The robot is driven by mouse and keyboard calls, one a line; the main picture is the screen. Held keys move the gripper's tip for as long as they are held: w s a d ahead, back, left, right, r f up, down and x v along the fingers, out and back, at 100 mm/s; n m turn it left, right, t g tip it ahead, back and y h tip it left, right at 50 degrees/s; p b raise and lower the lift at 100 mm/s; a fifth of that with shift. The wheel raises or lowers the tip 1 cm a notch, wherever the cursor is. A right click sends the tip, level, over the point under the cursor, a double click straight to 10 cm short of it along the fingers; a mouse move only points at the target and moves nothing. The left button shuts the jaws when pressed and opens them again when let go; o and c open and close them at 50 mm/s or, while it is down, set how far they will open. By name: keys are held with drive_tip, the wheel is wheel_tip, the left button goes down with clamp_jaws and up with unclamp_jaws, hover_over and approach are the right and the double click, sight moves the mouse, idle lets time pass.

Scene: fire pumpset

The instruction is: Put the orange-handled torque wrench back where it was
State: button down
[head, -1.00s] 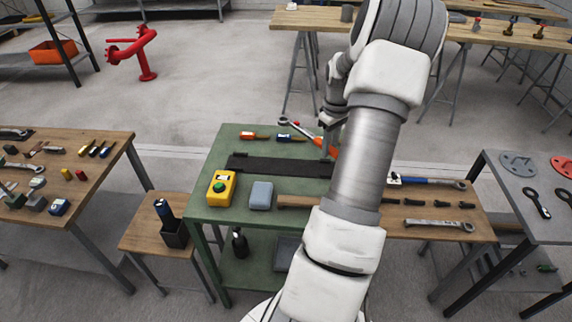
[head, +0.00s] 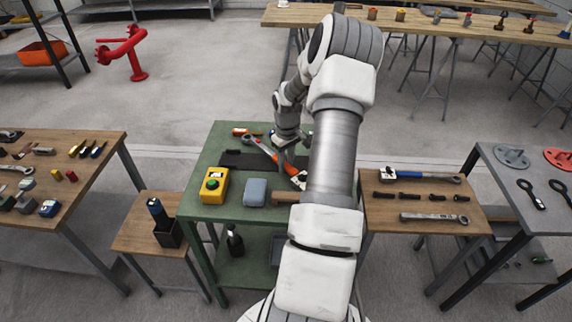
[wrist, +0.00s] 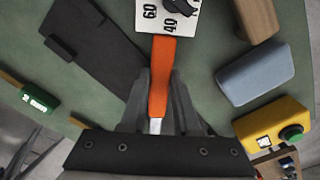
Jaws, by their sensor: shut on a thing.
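The torque wrench (head: 262,149) has an orange handle and a grey ring head at its upper left end in the head view. In the wrist view the orange handle (wrist: 159,75) runs between the fingers of my gripper (wrist: 158,100). A white plate (wrist: 150,15) marked 60 and 40 shows at the handle's far end. The dark strip (wrist: 95,45) looks bare there. I cannot tell whether the wrench touches the table.
A blue-handled wrench (head: 415,176) lies on the right wooden table.

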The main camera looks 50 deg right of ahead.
drive_tip(key=shift+f, duration=0.2)
drive_tip(key=shift+f, duration=0.1)
drive_tip(key=c, duration=0.6)
unclamp_jaws()
drive_tip(key=shift+c, duration=0.2)
wheel_tip(320, 180, up, 12)
drive_tip(key=p, duration=0.1)
drive_tip(key=shift+s+r, duration=0.2)
drive_tip(key=shift+r, duration=0.05)
